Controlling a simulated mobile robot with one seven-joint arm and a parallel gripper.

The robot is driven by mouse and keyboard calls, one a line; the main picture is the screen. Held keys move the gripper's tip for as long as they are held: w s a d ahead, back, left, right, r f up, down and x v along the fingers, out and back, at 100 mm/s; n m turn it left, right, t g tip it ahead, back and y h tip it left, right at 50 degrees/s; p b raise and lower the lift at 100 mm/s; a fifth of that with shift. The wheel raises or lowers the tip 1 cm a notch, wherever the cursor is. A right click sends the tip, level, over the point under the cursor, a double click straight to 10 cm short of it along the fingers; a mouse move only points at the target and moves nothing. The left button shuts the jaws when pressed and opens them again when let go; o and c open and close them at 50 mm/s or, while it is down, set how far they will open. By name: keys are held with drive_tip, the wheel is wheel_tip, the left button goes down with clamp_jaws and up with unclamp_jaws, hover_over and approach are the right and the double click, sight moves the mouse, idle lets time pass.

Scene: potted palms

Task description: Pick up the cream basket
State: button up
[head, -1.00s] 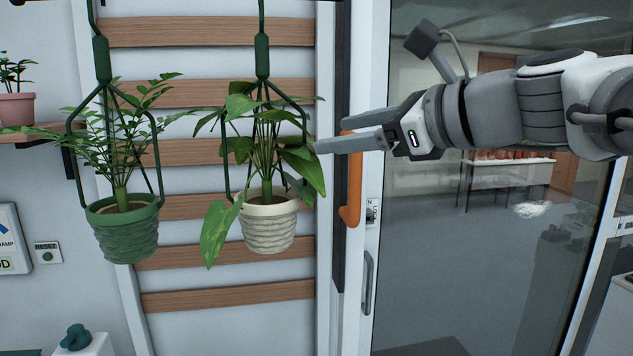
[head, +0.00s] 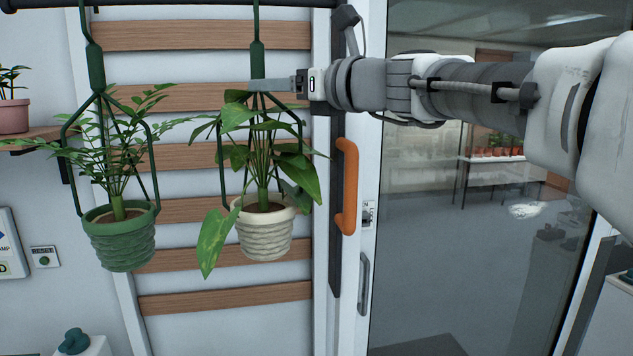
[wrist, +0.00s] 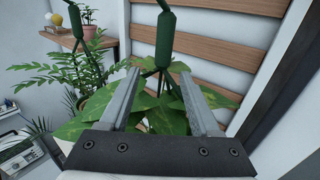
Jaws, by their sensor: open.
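The cream basket (head: 265,236) is a ribbed pot with a broad-leaved plant, hanging from a dark green hanger (head: 257,60). My gripper (head: 262,86) is above the plant, at the hanger just below its thick sleeve. In the wrist view the two fingers of my gripper (wrist: 160,82) are apart, and the hanger (wrist: 165,40) with its splitting cords shows between and just beyond their tips. Leaves (wrist: 90,118) lie below the fingers. The cream basket is hidden in the wrist view. Whether the fingers touch the hanger I cannot tell.
A green basket (head: 122,243) with a fern-like plant hangs close on the left. Wooden slats (head: 205,36) run behind both. An orange handle (head: 346,185) and a glass door (head: 470,220) stand on the right. A pink pot (head: 14,116) sits on a shelf at left.

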drive_tip(key=shift+p+x, duration=0.95)
drive_tip(key=shift+x, duration=1.8)
drive_tip(key=shift+w+d+r, duration=0.1)
drive_tip(key=shift+r, duration=0.1)
clamp_jaws()
drive_tip(key=shift+r, duration=0.1)
